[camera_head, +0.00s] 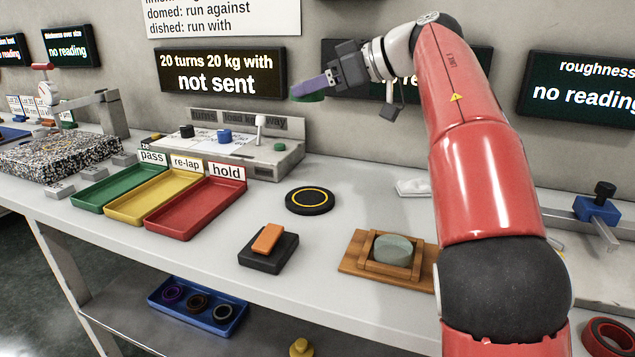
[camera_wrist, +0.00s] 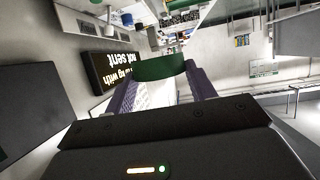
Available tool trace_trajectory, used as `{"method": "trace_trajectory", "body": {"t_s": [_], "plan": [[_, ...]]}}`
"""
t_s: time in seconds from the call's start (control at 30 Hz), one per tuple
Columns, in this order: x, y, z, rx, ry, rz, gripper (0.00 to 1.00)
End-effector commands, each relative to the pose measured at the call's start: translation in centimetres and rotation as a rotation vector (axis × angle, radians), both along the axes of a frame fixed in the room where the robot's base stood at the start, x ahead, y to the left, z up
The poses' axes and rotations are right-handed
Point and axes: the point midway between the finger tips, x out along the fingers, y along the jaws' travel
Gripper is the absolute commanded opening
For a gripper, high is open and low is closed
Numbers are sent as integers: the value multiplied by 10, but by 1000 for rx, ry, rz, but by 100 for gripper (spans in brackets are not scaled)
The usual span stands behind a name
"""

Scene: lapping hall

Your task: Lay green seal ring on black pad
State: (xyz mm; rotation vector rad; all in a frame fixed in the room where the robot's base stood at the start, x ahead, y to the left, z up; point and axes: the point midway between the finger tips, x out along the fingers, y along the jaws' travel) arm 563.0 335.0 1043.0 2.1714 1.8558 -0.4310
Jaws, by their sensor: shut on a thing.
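The green seal ring (camera_head: 309,98) is in my gripper (camera_head: 308,89), high above the bench in front of the wall. In the wrist view the green ring (camera_wrist: 160,67) shows edge-on between the two purple fingertips, which are shut on it. A round black pad with a yellow circle (camera_head: 310,208) lies flat on the bench, below the gripper and well apart from it. Nothing lies on this pad. A square black block (camera_head: 268,262) with an orange piece on top is nearer the front edge.
Green, yellow and red trays (camera_head: 196,207) stand left of the pad. A wooden holder (camera_head: 362,266) with a grey-green disc is to the right. A grey console (camera_head: 240,150) stands behind. A blue tray (camera_head: 198,308) with dark rings is on the lower shelf.

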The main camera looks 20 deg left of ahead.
Motion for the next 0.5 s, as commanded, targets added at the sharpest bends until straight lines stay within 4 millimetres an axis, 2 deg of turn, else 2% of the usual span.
{"method": "trace_trajectory", "body": {"t_s": [0.1, 0.3, 0.5], "plan": [[-3, 0, -20, 1, 6, 2, 28], [-2, 0, -83, 0, 5, 1, 28], [-1, 0, -128, -1, 2, -1, 28]]}}
